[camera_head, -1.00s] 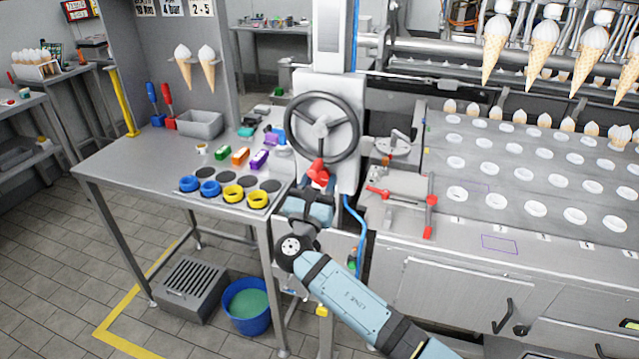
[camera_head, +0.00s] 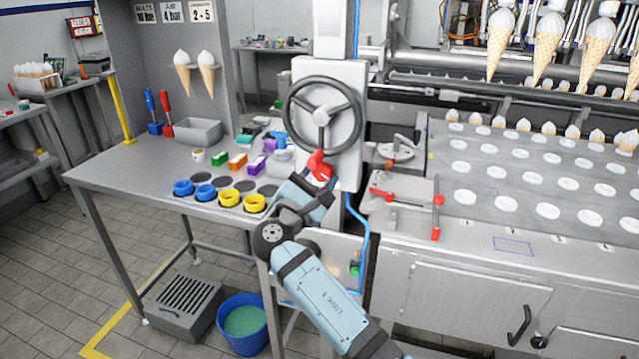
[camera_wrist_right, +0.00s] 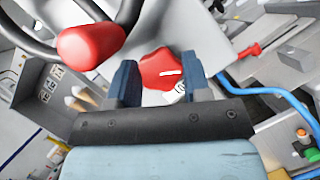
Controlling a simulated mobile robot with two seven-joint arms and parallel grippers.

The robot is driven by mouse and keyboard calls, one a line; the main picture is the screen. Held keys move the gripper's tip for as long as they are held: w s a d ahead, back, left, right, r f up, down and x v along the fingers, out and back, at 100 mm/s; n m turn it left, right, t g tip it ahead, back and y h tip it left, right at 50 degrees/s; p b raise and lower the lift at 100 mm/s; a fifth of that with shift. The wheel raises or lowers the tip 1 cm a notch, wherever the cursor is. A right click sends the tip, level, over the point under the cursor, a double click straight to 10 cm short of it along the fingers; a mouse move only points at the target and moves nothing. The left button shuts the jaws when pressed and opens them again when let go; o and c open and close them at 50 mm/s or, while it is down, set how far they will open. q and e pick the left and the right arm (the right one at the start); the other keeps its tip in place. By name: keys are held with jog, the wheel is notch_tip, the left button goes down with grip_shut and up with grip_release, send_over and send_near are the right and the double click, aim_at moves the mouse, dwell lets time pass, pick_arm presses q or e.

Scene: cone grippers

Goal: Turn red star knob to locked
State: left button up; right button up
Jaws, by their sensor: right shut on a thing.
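The red star knob (camera_head: 322,173) sits low on the white machine panel (camera_head: 345,75), below the handwheel (camera_head: 322,117). In the right wrist view the red knob (camera_wrist_right: 162,66) lies between the two blue fingers, with a short white mark on its face. My right gripper (camera_head: 316,184) is shut on it; it also shows in the wrist view (camera_wrist_right: 161,82). Small lettering by the knob is unreadable. The wheel's red handle (camera_head: 316,159) is just above the knob and looms large at upper left in the wrist view (camera_wrist_right: 92,45). My left gripper is not in view.
A steel table (camera_head: 130,173) with yellow and blue rings and small coloured blocks stands left of my arm. A red-handled clamp (camera_head: 438,205) is on the machine bed to the right. A blue hose (camera_head: 362,235) hangs beside my wrist.

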dwell(0.3)
jog(key=o, duration=0.9)
jog(key=shift+c, duration=0.2)
